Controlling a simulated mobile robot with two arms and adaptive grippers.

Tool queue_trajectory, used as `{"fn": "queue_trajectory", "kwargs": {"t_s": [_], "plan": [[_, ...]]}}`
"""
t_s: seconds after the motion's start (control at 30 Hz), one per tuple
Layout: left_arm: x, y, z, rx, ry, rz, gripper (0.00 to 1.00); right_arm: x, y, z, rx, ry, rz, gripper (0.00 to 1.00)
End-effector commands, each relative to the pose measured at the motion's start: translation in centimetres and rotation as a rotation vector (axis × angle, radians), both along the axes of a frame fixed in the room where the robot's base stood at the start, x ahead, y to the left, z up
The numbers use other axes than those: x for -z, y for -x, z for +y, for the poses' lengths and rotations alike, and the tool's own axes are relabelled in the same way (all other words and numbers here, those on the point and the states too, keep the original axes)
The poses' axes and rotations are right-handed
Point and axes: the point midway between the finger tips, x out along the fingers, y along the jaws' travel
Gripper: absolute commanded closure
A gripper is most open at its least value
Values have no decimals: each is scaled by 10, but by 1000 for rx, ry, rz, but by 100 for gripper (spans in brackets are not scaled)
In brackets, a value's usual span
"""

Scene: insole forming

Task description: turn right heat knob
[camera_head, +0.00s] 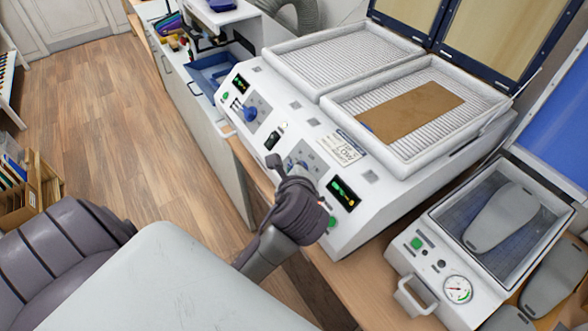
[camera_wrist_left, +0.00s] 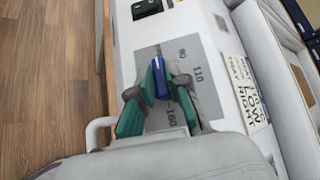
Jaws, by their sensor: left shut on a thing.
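The right heat knob (camera_wrist_left: 160,78) is blue and sits on a grey dial plate (camera_wrist_left: 203,88) with printed numbers, seen in the left wrist view. My left gripper (camera_wrist_left: 158,88) is shut on this knob, with one teal-padded finger on each side of it. In the head view my left gripper (camera_head: 284,168) is at the right dial plate (camera_head: 303,153) on the front panel of the white heating machine (camera_head: 300,115). There the gripper mostly hides the right knob. My right gripper is not in view.
The left heat knob (camera_head: 250,113) is blue and stands clear. The right display (camera_head: 343,193) is lit, close to my gripper. A brown sheet (camera_head: 411,111) lies on the right heating bed. A white press with a gauge (camera_head: 458,289) stands at right.

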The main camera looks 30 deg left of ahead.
Motion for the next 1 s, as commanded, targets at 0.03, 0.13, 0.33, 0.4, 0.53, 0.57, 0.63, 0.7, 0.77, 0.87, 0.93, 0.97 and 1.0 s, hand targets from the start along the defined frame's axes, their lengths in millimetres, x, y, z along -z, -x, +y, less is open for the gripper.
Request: {"fn": "queue_trajectory", "kwargs": {"t_s": [0.03,0.13,0.33,0.4,0.53,0.57,0.63,0.7,0.77,0.87,0.93,0.97,1.0], "plan": [[-2,-1,2,-6,-2,-6,100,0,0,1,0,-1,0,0],[-3,-1,2,-7,-1,-7,100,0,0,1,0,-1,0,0],[-3,-1,2,-7,-1,-8,100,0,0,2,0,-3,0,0],[-3,-1,2,-7,-1,-8,76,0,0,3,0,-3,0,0],[-2,0,1,-5,0,-6,59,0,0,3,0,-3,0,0],[-2,0,1,-5,0,-6,59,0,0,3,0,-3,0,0],[-2,0,1,-5,0,-5,59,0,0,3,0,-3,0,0],[-1,0,1,-3,0,-4,59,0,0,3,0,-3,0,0],[-1,0,1,-4,1,-3,59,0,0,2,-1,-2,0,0],[-3,3,-2,-3,1,-3,59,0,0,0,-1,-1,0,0],[-7,8,-6,-3,1,-3,59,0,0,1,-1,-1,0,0],[-9,11,-9,-1,3,-3,59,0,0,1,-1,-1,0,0],[-12,16,-12,-2,4,-4,59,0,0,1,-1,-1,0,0]]}}
